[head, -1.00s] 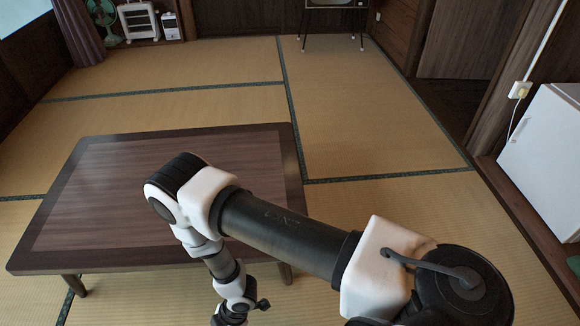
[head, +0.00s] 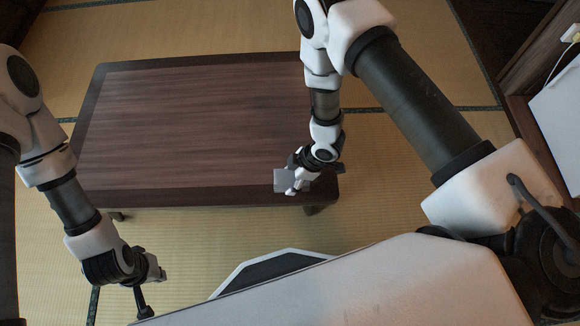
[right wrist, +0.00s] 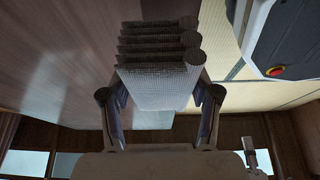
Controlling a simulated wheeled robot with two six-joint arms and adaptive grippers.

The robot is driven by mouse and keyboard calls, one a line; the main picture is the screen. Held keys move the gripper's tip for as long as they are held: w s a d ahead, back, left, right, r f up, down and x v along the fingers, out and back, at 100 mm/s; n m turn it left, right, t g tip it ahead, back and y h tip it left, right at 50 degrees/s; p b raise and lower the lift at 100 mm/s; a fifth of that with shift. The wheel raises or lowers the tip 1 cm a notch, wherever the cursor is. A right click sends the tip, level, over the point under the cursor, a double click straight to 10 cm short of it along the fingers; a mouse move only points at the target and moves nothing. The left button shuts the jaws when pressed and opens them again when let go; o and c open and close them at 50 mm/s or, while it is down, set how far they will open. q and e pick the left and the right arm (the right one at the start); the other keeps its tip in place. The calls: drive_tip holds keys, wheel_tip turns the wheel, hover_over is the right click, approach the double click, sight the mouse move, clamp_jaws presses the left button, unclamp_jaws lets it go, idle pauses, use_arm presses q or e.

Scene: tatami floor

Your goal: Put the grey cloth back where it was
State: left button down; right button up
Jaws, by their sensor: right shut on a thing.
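My right gripper (head: 292,184) is shut on the grey cloth (head: 283,181) at the front right corner of the low table (head: 190,110). In the right wrist view, the cloth (right wrist: 158,88) is folded in several layers and sits between the two fingers of the gripper (right wrist: 160,100). The cloth overlaps the table's front edge in the head view; I cannot tell whether it touches the table. My left gripper (head: 148,290) hangs low at the front left, away from the cloth, and its fingers are too unclear to judge.
The table top is bare apart from the area by the right gripper. Tatami floor (head: 400,190) lies around the table. A white cabinet (head: 562,130) stands at the right edge, with a plug and cord on the wall beside it.

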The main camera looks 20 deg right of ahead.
drive_tip(key=w, duration=0.4)
drive_tip(key=shift+w+d+f, duration=0.25)
drive_tip(key=shift+w+f+b, duration=0.15)
drive_tip(key=shift+w+b, duration=0.15)
drive_tip(key=shift+w, duration=0.05)
drive_tip(key=shift+f+b, duration=0.45)
drive_tip(key=shift+f, duration=1.1)
drive_tip(key=shift+f, duration=0.15)
drive_tip(key=o, duration=1.1)
